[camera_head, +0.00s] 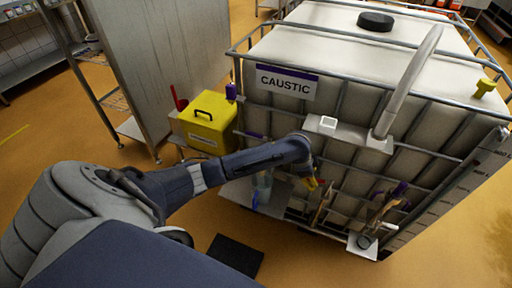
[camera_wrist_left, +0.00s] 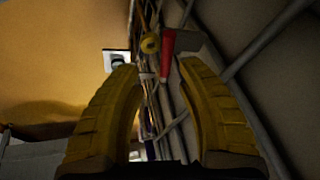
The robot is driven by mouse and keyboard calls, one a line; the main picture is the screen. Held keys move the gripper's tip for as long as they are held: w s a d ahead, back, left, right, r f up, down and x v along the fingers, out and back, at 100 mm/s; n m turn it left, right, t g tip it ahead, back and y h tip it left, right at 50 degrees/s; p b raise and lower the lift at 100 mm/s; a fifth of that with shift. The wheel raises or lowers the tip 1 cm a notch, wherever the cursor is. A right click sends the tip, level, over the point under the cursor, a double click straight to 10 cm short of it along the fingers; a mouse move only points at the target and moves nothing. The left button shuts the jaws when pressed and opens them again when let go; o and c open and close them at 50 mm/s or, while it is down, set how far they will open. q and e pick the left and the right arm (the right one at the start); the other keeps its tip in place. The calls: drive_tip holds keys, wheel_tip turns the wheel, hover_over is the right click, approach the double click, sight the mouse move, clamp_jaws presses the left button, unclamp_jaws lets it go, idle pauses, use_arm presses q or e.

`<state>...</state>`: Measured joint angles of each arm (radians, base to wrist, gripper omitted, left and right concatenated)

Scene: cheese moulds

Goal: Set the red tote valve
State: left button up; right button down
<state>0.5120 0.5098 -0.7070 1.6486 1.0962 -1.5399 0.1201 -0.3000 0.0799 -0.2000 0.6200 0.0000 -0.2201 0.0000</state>
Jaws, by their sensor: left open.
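The white caged tote (camera_head: 350,45) with a "CAUSTIC" sign stands at the right in the head view. My left arm reaches across to its front side. My left gripper (camera_head: 312,184), with yellow fingers, is low in front of the tote. In the left wrist view my left gripper (camera_wrist_left: 158,72) is open with nothing between its fingers. A red valve handle (camera_wrist_left: 167,52) shows just beyond the fingertips, nearer the right finger; I cannot tell if it touches. In the head view I cannot make out the valve. My right gripper is not in view.
A yellow box (camera_head: 208,125) with a black handle stands left of the tote. A grey shelf with a pipe (camera_head: 410,80) is fixed to the tote's front. Hanging tools (camera_head: 385,205) are at the right. A dark mat (camera_head: 235,255) lies on the open orange floor.

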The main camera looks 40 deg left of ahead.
use_arm(q)
drive_tip(key=v, duration=1.2)
drive_tip(key=s+d+f+t, duration=0.3)
drive_tip(key=s+d+f, duration=0.25)
drive_tip(key=s, duration=0.25)
drive_tip(key=s+a+f+n+y, duration=0.3)
drive_tip(key=s+a+f, duration=0.6)
drive_tip(key=s, duration=0.5)
drive_tip(key=shift+a+f+n+y, duration=0.2)
drive_tip(key=shift+f+n+y, duration=0.2)
drive_tip(key=shift+f+y, duration=0.55)
drive_tip(key=shift+s+f+h, duration=0.1)
drive_tip(key=shift+f+h, duration=0.15)
drive_tip(key=w+d+r+m+g+h, duration=0.2)
drive_tip(key=w+r+h, duration=0.15)
drive_tip(key=w, duration=0.95)
drive_tip(key=w+r+m+g+h, duration=0.1)
drive_tip(key=w+r+m+h, duration=0.15)
drive_tip(key=w+r, duration=0.9)
drive_tip(key=shift+m+y, duration=0.45)
drive_tip(key=shift+y, duration=0.05)
drive_tip(key=x, duration=1)
drive_tip(key=s+x, duration=0.1)
drive_tip(key=x, duration=0.4)
drive_tip(key=shift+a+f, duration=0.15)
drive_tip(key=shift+f, duration=0.1)
